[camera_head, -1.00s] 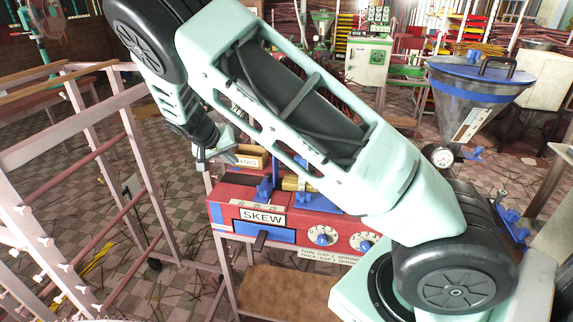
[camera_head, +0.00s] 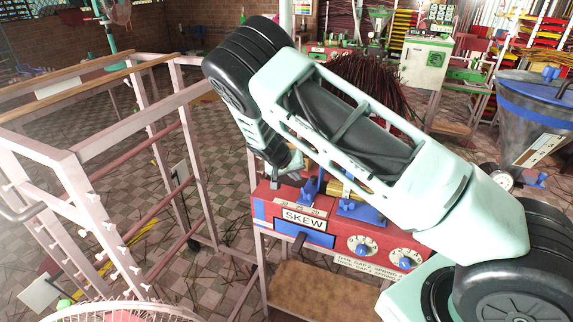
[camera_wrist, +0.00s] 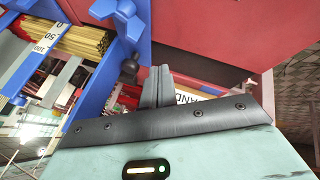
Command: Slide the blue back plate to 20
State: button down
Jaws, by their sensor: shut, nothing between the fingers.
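The red machine (camera_head: 268,192) labelled SKEW carries a pale number scale (camera_head: 300,209) along its top left edge. A blue upright plate (camera_head: 312,187) stands just behind the scale; its exact reading is too small to tell. A bundle of yellow sticks (camera_head: 342,190) lies to its right. My gripper (camera_wrist: 158,75) is shut and empty, apart from the blue parts. In the head view its fingers are mostly hidden near the machine's rear left.
A pink metal rack (camera_head: 75,165) stands at the left. A metal hopper (camera_head: 530,115) with a blue band is at the right. Two dials (camera_head: 363,247) sit on the machine's front. A brown shelf (camera_head: 320,290) is below. Tiled floor (camera_head: 225,215) shows between rack and machine.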

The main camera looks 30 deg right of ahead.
aim_at(312, 179)
jog(key=shift+s+d+r, duration=0.15)
jog(key=shift+s+d, duration=0.2)
jog(key=shift+d, duration=0.3)
jog(key=shift+s+d+f+p, duration=0.3)
jog(key=shift+d+p, duration=0.1)
jog(key=shift+d, duration=0.15)
jog(key=shift+s+d+f+b, duration=0.1)
jog(key=shift+s+d+b, duration=0.4)
jog(key=shift+s+b, duration=0.1)
jog(key=shift+s+d, duration=0.1)
jog(key=shift+a+r, duration=0.2)
jog(key=shift+r, duration=0.1)
jog(key=b+v, duration=0.3)
jog(key=v, duration=1.4)
